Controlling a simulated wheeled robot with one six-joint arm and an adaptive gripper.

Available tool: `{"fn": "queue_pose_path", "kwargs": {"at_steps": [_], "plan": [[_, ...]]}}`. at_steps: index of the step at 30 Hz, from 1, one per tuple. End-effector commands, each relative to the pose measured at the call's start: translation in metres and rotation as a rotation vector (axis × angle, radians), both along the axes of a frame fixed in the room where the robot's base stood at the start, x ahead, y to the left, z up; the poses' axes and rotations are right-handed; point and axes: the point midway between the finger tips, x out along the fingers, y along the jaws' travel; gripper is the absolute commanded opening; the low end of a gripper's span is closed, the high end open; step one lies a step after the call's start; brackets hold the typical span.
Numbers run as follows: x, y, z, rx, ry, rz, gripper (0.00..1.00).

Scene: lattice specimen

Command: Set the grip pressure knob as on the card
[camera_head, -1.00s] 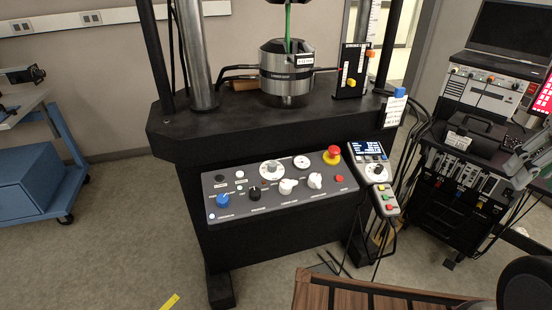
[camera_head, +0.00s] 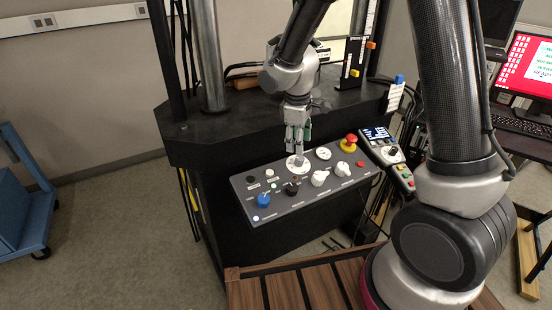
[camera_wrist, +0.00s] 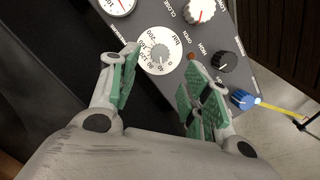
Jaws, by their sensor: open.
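The grip pressure knob is probably the grey knob on the round white dial (camera_head: 293,168) at the back of the sloping control panel. In the wrist view the white dial (camera_wrist: 148,64) has a bar scale from 0 to 200, and the knob (camera_wrist: 159,52) sits at its centre. My gripper (camera_head: 298,150) points down at this dial and partly covers the knob. In the wrist view its green-padded fingers (camera_wrist: 164,66) are apart, one on each side of the dial, holding nothing. Contact cannot be told. A white card (camera_head: 395,93) with a blue clip hangs at the machine's right; its writing is unreadable.
On the panel are a blue knob (camera_head: 263,200), a black knob (camera_head: 291,188), white knobs (camera_head: 320,178) and a red emergency button (camera_head: 348,142). A pendant (camera_head: 385,145) stands to the right. The machine's black table (camera_head: 235,130) lies behind. Open floor is at the left.

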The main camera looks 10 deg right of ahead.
Motion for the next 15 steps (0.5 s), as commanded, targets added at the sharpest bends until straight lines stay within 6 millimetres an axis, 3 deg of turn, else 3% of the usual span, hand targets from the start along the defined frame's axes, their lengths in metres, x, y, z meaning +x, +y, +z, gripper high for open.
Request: {"fn": "queue_pose_path", "kwargs": {"at_steps": [15], "plan": [[0.009, -0.007, -0.069, 0.001, -0.001, 0.016, 0.48]]}}
